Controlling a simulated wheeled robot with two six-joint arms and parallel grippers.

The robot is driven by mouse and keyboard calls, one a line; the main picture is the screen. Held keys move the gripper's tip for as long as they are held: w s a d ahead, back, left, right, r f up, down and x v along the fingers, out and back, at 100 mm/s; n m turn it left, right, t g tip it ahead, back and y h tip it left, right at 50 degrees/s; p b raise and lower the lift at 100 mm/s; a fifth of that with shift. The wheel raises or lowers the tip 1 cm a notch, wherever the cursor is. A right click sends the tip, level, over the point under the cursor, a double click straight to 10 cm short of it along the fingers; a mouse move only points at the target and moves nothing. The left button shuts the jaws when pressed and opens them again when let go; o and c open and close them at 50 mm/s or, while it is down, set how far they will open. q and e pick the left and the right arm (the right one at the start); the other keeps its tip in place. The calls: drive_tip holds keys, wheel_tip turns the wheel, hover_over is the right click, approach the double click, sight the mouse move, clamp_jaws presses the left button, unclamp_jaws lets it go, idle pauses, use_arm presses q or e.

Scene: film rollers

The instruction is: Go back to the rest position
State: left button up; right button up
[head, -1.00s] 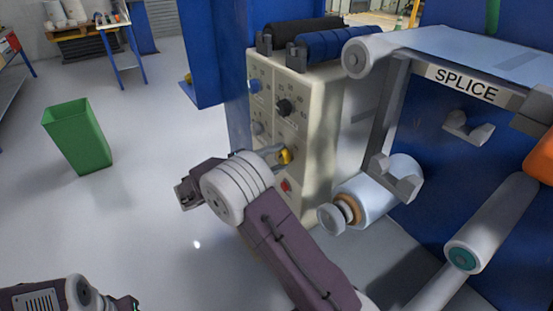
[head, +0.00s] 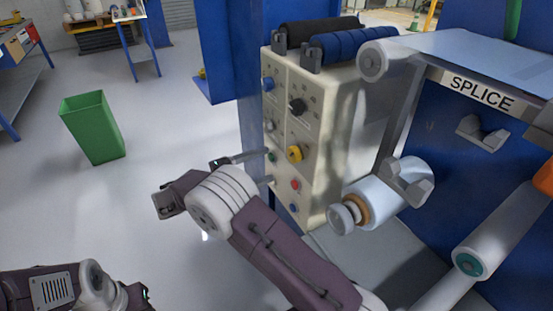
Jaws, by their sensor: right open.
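My right gripper (head: 267,168) is in front of the cream control panel (head: 318,130), left of the yellow knob (head: 295,153). Its two grey fingers are apart with nothing between them, and the yellow knob is in full view, clear of them. The small green button (head: 272,156) shows near the upper fingertip; I cannot tell whether they touch. My left arm shows at the bottom left, but its fingers are out of the picture.
Right of the panel, a film roll (head: 385,195) sits on the blue machine below the SPLICE plate (head: 482,93). Black (head: 318,30) and blue (head: 350,43) rollers lie on top of the panel. A green bin (head: 92,127) stands on open floor at left.

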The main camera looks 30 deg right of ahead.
drive_tip(key=shift+a, duration=0.4)
drive_tip(key=s+d+f+g+y, duration=0.4)
drive_tip(key=s+d+f+y, duration=0.1)
drive_tip(key=s+f+y, duration=0.6)
drive_tip(key=s+a+f+m+t+y, duration=0.4)
drive_tip(key=s+a+f+y, duration=0.1)
drive_tip(key=s+a+y, duration=0.2)
wheel_tip(320, 180, up, 20)
drive_tip(key=p, duration=1.9)
drive_tip(key=shift+w+f, duration=0.15)
drive_tip(key=shift+f, duration=0.05)
